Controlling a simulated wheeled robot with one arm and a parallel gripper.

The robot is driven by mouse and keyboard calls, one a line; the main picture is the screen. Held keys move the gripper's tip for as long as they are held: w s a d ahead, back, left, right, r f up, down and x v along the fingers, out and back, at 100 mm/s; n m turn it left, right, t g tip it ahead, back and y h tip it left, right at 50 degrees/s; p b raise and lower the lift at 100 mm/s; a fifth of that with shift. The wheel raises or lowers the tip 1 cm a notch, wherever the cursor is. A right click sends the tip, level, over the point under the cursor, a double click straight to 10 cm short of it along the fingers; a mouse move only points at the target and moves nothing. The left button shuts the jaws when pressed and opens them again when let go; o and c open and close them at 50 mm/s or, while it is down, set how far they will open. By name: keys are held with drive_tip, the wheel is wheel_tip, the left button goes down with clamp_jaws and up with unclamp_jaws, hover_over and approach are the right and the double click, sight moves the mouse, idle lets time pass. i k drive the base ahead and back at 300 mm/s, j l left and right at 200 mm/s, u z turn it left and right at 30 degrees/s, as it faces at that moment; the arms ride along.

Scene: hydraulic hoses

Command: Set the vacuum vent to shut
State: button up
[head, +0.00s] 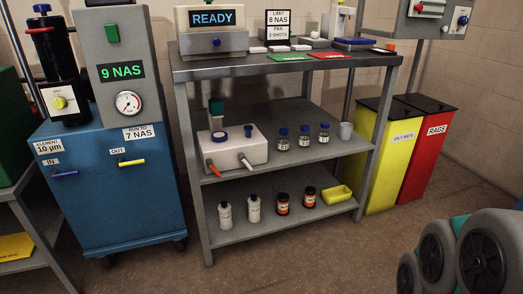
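No part in the head view is labelled as a vacuum vent, so I cannot tell for certain which one it is. A white box unit (233,153) sits at the left of the middle shelf. The settings are too small to read. My gripper is not in view.
The grey shelf rack (285,230) holds several blue-capped bottles (304,136) and a yellow tray (336,194). A blue filter cart (113,190) stands left. Yellow (381,170) and red (427,155) bins stand right. Rounded grey parts, probably my folded arm, fill the lower right. Floor in front is clear.

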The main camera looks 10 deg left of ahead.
sight(241, 156)
drive_tip(key=i+j+u, duration=0.2)
drive_tip(key=i+j, duration=0.15)
drive_tip(key=j, duration=0.15)
drive_tip(key=i+j+u, duration=0.25)
drive_tip(key=i+j, duration=0.15)
drive_tip(key=j, duration=0.1)
